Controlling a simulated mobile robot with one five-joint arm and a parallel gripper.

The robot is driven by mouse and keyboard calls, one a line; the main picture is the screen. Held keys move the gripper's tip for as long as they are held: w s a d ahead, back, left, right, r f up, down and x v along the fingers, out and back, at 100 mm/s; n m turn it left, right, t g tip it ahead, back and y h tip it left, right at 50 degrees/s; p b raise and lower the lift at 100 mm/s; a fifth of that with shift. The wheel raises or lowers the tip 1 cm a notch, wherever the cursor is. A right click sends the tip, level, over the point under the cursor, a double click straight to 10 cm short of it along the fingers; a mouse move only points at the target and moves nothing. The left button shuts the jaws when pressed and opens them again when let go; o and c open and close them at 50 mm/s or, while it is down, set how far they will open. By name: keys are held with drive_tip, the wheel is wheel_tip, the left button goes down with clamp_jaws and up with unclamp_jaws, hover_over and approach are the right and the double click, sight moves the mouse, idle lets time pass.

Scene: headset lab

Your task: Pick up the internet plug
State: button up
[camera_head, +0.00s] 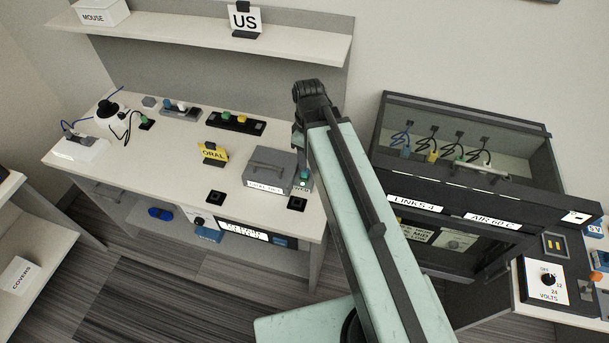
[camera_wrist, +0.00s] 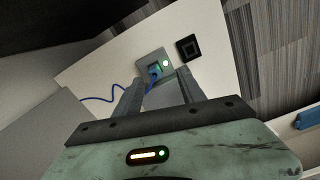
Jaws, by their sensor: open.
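The internet plug (camera_wrist: 153,72) is a small blue plug with a blue cable, seated at a grey socket plate (camera_wrist: 149,57) with a lit green light. My gripper (camera_wrist: 161,76) is open, its two fingers reaching toward the plate, with the plug between them in the picture, nearer the left finger. I cannot tell whether the fingers touch it. In the head view my arm hides most of the area around the plug. A green light (camera_head: 303,182) shows there beside the arm, next to a grey box on the workbench.
The grey box (camera_head: 270,165) stands on the white workbench (camera_head: 150,170), left of my arm. A black square socket (camera_wrist: 189,48) lies right of the plate. A yellow sign (camera_head: 212,153) stands further left. A dark open cabinet (camera_head: 520,147) is at right.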

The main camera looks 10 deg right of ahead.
sight(305, 173)
drive_tip(key=w+f+n+b, duration=0.2)
drive_tip(key=f, duration=0.1)
drive_tip(key=shift+w+a+n, duration=0.3)
drive_tip(key=shift+a, duration=0.1)
drive_tip(key=shift+s, duration=0.15)
wheel_tip(305, 173, down, 2)
drive_tip(key=shift+f+b, duration=0.1)
drive_tip(key=shift+b, duration=1.1)
drive_tip(key=f+b, duration=0.5)
drive_tip(key=shift+d+f+b, duration=0.25)
drive_tip(key=shift+f+b, duration=0.1)
drive_tip(key=shift+r, duration=0.2)
drive_tip(key=shift+c, duration=0.4)
clamp_jaws()
